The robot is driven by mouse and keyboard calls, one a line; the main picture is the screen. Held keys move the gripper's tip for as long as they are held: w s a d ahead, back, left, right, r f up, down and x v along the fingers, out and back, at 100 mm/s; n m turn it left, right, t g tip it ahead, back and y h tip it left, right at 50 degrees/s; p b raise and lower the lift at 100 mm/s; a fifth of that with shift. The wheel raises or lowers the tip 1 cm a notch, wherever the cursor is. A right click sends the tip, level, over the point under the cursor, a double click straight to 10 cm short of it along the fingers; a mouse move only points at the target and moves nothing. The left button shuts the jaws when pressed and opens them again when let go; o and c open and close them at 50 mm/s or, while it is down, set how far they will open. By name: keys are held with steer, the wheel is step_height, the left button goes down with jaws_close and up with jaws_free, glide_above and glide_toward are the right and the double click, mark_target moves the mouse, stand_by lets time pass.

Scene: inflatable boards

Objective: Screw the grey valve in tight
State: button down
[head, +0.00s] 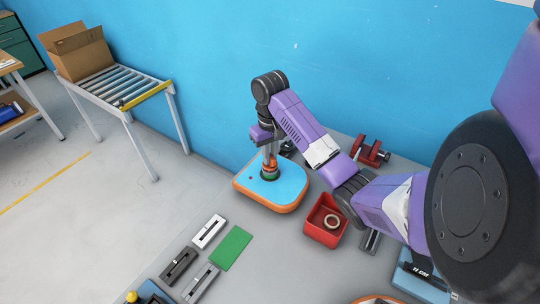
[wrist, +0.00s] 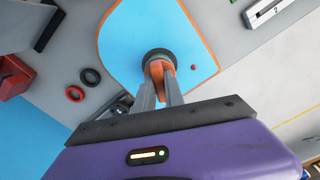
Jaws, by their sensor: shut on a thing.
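The inflatable board (head: 292,183), blue on top with an orange edge, lies on the grey table. It fills the upper middle of the wrist view (wrist: 135,32). The grey valve (wrist: 158,54) shows as a dark round part on the board, at the fingertips. In the head view it is mostly hidden by the fingers. My gripper (head: 270,163) points down over the board and is shut on the valve. In the wrist view my gripper (wrist: 160,73) has an orange part between its fingers. How deep the valve sits cannot be told.
A red bin (head: 322,234) with a ring in it stands right of the board. A red clamp-like object (head: 370,152) is behind it. A green mat (head: 231,248) and several slotted plates (head: 208,231) lie in front. Black and red rings (wrist: 75,94) lie beside the board.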

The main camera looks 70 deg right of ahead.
steer(key=shift+m, duration=1.7)
steer(key=shift+m, duration=1.7)
steer(key=m, duration=0.2)
steer(key=shift+m, duration=0.7)
